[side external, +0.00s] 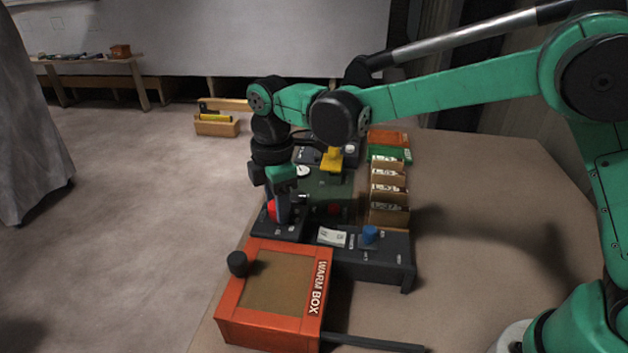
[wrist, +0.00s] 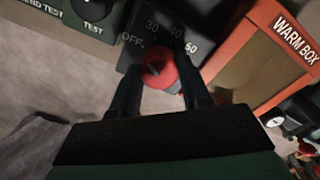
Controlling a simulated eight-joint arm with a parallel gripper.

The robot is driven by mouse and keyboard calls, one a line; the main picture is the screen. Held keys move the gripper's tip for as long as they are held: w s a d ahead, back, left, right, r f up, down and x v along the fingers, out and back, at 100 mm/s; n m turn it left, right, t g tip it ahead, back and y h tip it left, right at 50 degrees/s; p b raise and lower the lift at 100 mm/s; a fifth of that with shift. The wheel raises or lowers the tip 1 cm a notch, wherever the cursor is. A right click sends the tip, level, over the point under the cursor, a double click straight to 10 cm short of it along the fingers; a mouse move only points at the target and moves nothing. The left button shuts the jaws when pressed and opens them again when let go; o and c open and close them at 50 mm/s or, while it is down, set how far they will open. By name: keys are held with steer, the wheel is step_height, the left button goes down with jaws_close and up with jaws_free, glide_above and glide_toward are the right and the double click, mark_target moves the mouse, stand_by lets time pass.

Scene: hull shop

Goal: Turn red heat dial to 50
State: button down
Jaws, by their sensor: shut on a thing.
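The red heat dial (wrist: 160,72) sits on a dark panel (wrist: 132,58) marked OFF, 30, 40 and 50. My gripper (wrist: 158,60) is shut on the dial, with one dark finger on either side of it. A short dark mark shows on the dial's face, but I cannot tell for sure which number it points to. In the side view, my gripper (side external: 283,208) points down over the panel, and part of the red dial (side external: 271,211) shows at its left. The fingers hide the rest of the dial there.
The orange WARM BOX (side external: 228,314) with a black knob (side external: 237,263) stands just in front of the dial. A dark panel with a blue knob (side external: 370,234) lies to the right. A yellow knob (side external: 331,160) and several cardboard file boxes (side external: 390,213) stand behind. Bare tabletop lies farther right.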

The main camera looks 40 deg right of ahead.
steer(key=m, duration=0.5)
steer(key=shift+m, duration=0.3)
steer(key=m, duration=1)
steer(key=shift+m, duration=2.6)
steer(key=shift+c, duration=2.1)
jaws_free()
steer(key=shift+r, duration=0.15)
